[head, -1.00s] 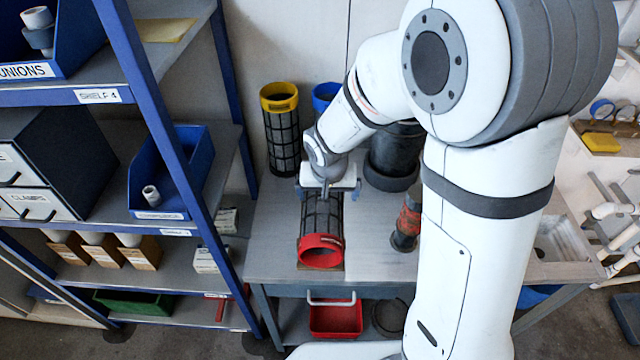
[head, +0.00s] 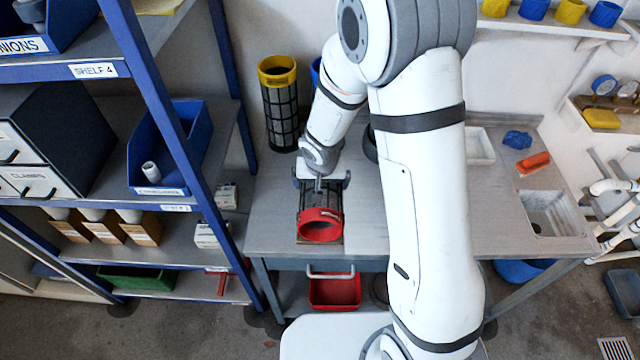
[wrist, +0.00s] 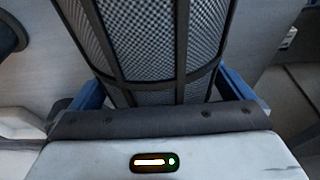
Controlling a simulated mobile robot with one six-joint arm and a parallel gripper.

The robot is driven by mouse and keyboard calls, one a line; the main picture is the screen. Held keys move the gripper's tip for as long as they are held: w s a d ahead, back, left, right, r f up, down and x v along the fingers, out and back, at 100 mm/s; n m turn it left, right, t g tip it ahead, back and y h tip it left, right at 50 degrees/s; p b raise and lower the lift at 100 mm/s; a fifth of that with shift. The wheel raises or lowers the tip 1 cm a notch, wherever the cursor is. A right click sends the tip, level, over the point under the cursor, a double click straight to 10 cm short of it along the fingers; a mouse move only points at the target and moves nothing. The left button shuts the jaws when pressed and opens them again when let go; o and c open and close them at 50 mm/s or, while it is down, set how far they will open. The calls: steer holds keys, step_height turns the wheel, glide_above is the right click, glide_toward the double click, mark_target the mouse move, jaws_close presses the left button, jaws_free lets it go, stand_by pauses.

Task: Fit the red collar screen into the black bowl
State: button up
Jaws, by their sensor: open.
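The red collar screen lies on its side on the grey workbench, its red collar (head: 320,226) facing the front edge. Its dark mesh body fills the middle of the wrist view (wrist: 155,45). My gripper (head: 321,182) is over the mesh body behind the collar, open. Its blue fingers show on both sides of the mesh in the wrist view (wrist: 165,92); I cannot tell whether they touch it. Only a dark sliver, perhaps of the black bowl (head: 370,146), shows behind my arm; the rest is hidden.
A yellow-collared screen (head: 279,105) stands upright at the bench's back left, with a blue-collared one (head: 315,72) mostly hidden beside it. Blue-framed shelves (head: 160,90) stand close on the left. The bench right of my arm has clear room before the sink (head: 550,212).

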steer(key=shift+c, duration=0.6)
steer(key=shift+r, duration=0.1)
steer(key=c, duration=0.8)
